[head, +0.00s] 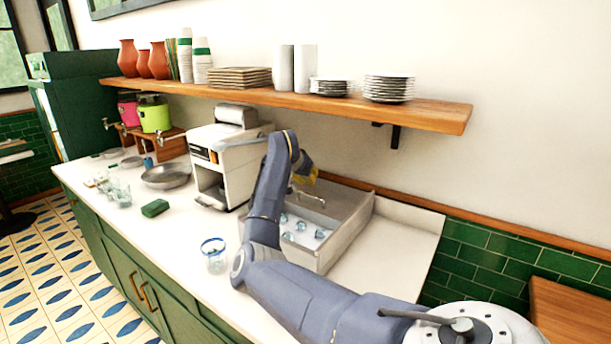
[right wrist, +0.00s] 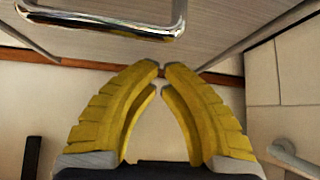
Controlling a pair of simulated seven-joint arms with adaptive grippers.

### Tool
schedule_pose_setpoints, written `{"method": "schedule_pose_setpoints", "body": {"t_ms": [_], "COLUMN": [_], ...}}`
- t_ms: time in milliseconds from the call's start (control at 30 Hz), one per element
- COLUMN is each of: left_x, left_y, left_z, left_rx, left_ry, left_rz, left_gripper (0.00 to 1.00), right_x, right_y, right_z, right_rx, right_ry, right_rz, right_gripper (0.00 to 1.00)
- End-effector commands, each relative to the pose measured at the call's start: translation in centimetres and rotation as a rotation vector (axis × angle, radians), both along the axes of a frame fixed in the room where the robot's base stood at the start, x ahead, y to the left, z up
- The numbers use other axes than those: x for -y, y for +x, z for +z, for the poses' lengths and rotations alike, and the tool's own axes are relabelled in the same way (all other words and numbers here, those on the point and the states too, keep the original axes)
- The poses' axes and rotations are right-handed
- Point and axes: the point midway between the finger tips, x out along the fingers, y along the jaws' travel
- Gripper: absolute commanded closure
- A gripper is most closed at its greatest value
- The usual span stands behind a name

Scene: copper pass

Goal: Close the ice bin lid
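The ice bin (head: 345,238) is a pale box on the counter in the head view, with clear ice pieces (head: 290,236) showing inside. Its grey lid (head: 325,193) is raised and tilted at the back, with a metal handle (head: 309,197). In the right wrist view the chrome handle (right wrist: 105,30) crosses the top left, in front of the lid panel (right wrist: 215,35). My right gripper (right wrist: 161,68) has its yellow fingertips almost together, with nothing between them, apart from the handle. In the head view the right gripper (head: 305,172) is partly hidden by my arm, near the lid. My left gripper is not in view.
A white machine (head: 228,165) stands left of the bin. A blue-rimmed glass (head: 214,256) is at the counter's front, with a green sponge (head: 155,208) and a metal bowl (head: 167,177) farther left. A wooden shelf (head: 290,98) with dishes hangs above. Counter right of the bin is clear.

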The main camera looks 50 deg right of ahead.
Motion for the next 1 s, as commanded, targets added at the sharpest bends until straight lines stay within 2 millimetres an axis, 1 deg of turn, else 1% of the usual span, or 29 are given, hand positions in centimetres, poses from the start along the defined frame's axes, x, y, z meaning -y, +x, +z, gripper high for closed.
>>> {"method": "schedule_pose_setpoints", "body": {"t_ms": [33, 200, 300, 500, 867, 1000], "left_x": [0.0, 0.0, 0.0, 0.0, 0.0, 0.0], "left_y": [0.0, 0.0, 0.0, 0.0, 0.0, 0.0], "left_z": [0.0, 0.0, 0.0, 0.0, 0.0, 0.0], "left_rx": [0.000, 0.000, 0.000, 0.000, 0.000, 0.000], "left_ry": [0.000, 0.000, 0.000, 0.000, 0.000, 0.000], "left_rz": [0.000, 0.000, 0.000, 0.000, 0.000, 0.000], "left_gripper": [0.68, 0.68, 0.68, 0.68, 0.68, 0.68], "right_x": [-0.8, -2.3, -2.8, -3.3, -3.4, -4.6], "right_y": [0.1, -0.3, -0.5, -0.6, -0.6, -0.9], "right_z": [-0.1, -0.3, -0.4, -0.4, -0.4, -0.5], "right_rx": [0.002, 0.002, 0.002, 0.002, 0.002, 0.002], "right_ry": [-0.001, 0.000, 0.000, 0.000, 0.002, 0.002], "right_rz": [0.004, 0.004, 0.003, 0.003, 0.003, 0.002], "right_gripper": [1.00, 1.00, 1.00, 1.00, 1.00, 1.00]}}
